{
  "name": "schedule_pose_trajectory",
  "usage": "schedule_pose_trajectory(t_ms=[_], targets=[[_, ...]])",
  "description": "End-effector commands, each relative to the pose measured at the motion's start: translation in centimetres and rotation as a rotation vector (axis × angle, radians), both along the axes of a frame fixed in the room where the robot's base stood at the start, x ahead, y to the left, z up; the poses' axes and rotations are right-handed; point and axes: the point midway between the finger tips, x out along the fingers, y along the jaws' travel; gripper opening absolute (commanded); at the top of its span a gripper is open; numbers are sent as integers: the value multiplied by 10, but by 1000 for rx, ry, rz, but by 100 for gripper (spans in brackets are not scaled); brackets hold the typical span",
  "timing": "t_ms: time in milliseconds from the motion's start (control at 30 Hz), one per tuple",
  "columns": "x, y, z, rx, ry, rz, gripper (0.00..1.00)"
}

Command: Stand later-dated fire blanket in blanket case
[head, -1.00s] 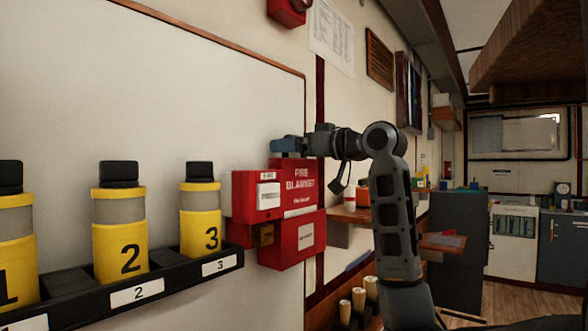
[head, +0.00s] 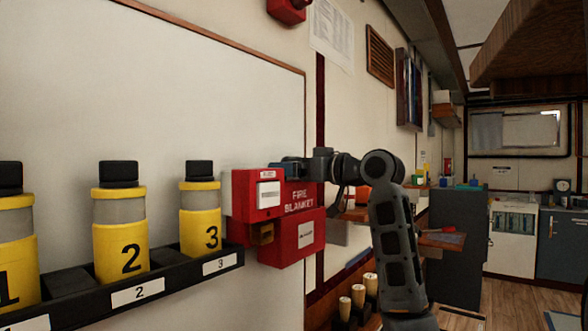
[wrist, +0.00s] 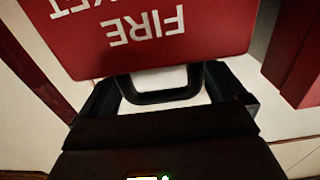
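A red pack lettered FIRE BLANKET (head: 300,199) stands upright against the wall. Its lower part is hidden inside or behind the lower red case (head: 297,240), which has a white label. My gripper (head: 291,168) is at the top of the pack. In the wrist view, my gripper's fingers (wrist: 160,88) close on the two sides of the pack's black loop handle (wrist: 160,96). The pack's upside-down lettering (wrist: 145,25) shows beyond. Another red box (head: 243,205) with a white label sits directly left of the pack. No date is legible.
A black rack (head: 190,268) with numbered yellow canisters (head: 120,235) runs along the wall at left. A wooden shelf (head: 352,214) with small items is right of the case. A red fixture (head: 287,10) is high above. The floor at right is clear.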

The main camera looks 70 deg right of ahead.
Motion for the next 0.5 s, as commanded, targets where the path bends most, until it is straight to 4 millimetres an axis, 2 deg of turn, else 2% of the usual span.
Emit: schedule_pose_trajectory(t_ms=[333, 500], targets=[[-2, 0, 4, 0, 0, -1, 100], [-26, 5, 2, 0, -2, -2, 100]])
